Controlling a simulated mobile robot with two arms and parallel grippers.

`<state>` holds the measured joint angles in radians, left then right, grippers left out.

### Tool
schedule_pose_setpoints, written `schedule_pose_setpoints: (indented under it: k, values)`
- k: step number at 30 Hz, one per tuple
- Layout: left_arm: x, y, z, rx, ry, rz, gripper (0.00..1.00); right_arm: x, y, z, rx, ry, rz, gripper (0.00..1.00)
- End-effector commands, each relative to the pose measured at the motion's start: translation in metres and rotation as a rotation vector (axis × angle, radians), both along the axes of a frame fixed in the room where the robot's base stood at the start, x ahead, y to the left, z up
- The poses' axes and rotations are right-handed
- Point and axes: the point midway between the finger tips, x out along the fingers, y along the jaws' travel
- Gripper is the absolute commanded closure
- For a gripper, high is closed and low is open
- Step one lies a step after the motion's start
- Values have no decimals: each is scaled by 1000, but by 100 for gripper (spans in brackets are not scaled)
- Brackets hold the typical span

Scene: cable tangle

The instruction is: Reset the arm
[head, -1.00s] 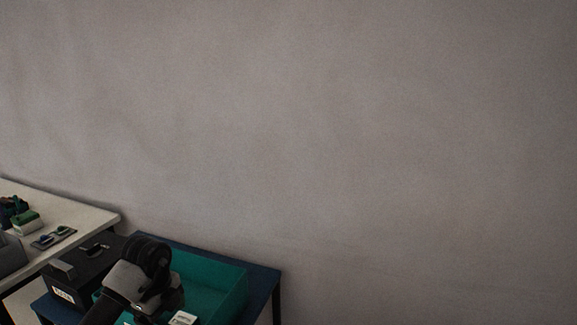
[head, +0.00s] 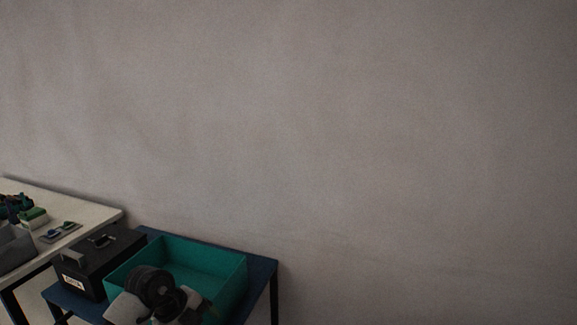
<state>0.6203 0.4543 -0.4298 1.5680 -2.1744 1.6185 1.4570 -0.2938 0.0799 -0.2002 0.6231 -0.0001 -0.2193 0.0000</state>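Part of one of my arms (head: 155,292) shows at the bottom, in front of the teal bin (head: 222,259). It is a dark rounded joint with light grey link parts. I cannot make out gripper fingers on it, and I cannot tell which arm it is. No gripper can be made out in the head view. The arm hides the near left part of the bin. The visible part of the bin's inside looks empty.
The bin and a black labelled case (head: 98,262) stand on a dark blue table (head: 262,270). A white table (head: 90,208) at the left holds a grey container (head: 14,247), a green-and-white item (head: 33,217) and small parts. A bare wall fills the rest.

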Motion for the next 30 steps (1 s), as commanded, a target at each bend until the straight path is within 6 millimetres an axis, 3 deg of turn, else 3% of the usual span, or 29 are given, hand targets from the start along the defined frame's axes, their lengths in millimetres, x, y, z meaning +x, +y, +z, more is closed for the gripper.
schedule_pose_setpoints:
  k: [7, 10, 14, 18, 22, 26, 30]
  values:
    - [-16, -73, 16, -409, -226, -115, 16, -7, 0, 0, 0, 9, 0, 57]
    - [-27, -102, 39, -651, -370, -105, 16, -7, 0, 0, 0, 10, 0, 57]
    - [-38, -115, 77, -945, -553, 12, 16, -7, 0, 0, 0, 10, 0, 57]
    - [-46, -98, 109, -1186, -715, 262, 16, -7, 0, 0, 0, 11, -1, 57]
    - [-51, -63, 118, -1311, -805, 589, 16, -7, 0, 0, 0, 11, -1, 57]
    - [-61, -21, 102, -1324, -815, 964, 16, -7, 0, 0, 0, 11, -1, 57]
    - [-85, 19, 61, -1208, -718, 1367, 16, -7, 0, 0, -1, 11, 0, 57]
